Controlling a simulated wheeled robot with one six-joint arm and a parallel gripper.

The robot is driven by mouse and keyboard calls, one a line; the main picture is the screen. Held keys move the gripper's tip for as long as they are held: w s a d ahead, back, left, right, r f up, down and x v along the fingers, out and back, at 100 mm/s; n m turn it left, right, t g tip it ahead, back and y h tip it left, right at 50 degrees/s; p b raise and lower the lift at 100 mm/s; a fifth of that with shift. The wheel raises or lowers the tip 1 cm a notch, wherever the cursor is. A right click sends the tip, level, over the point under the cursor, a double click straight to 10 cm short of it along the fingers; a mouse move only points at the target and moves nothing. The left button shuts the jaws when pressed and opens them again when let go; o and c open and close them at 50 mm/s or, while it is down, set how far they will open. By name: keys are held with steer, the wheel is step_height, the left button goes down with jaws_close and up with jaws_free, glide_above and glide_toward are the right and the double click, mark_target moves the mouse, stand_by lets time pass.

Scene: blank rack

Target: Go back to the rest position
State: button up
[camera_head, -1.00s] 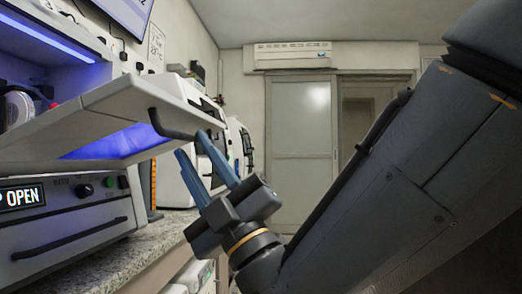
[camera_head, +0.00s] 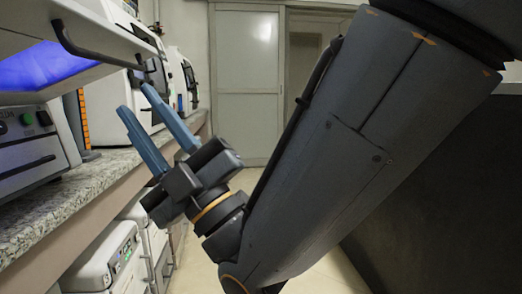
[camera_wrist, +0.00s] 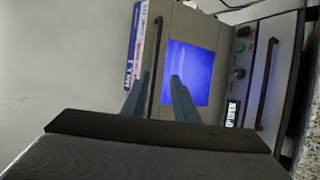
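My gripper (camera_head: 134,97) has two blue fingers that stand apart with nothing between them. In the head view it points up and left, near the dark handle (camera_head: 92,55) of a raised, light-coloured hatch (camera_head: 70,25). The fingertips appear just below the handle's end; I cannot tell the exact gap in depth. In the wrist view the gripper (camera_wrist: 158,82) also shows its fingers apart, in front of a beige panel with a dark handle (camera_wrist: 154,65) and a blue-lit window (camera_wrist: 200,70).
A granite counter (camera_head: 90,180) runs along the left under the machine's front panel (camera_head: 25,150). White machines (camera_head: 105,262) stand below it. A pale door (camera_head: 243,80) is at the back. A dark surface (camera_head: 430,200) is at the right. Floor shows between.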

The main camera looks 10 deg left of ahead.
steer(key=w+f+m+t+h, duration=0.4)
steer(key=w+f+m+h, duration=0.3)
steer(key=w+f+h, duration=0.15)
steer(key=w+d+f+m+g+h, duration=0.1)
steer(key=w+d+f+m+h, duration=0.1)
steer(key=d+f+m+h, duration=0.45)
steer(key=w+d+f+m+g+h, duration=0.1)
steer(key=d+f+h, duration=0.15)
steer(key=f, duration=0.65)
steer(key=s+d+f+m+g+h, duration=0.3)
steer(key=s+d+f+m+g, duration=0.15)
steer(key=s+d, duration=0.35)
steer(key=s+d+f+m+g+h, duration=0.35)
steer(key=s+d+g, duration=0.2)
steer(key=s, duration=0.45)
steer(key=d+r+m+h+p, duration=0.1)
steer(key=d+r+m+p, duration=0.1)
steer(key=d+r+p, duration=0.8)
steer(key=d+r+m+h+p, duration=0.1)
steer(key=d+r+m+p, duration=0.2)
steer(key=d+r+p, duration=0.7)
step_height(320, 180, up, 5)
steer(key=p, duration=1.5)
steer(key=shift+w+d+t, duration=0.3)
steer(key=shift+a, duration=0.1)
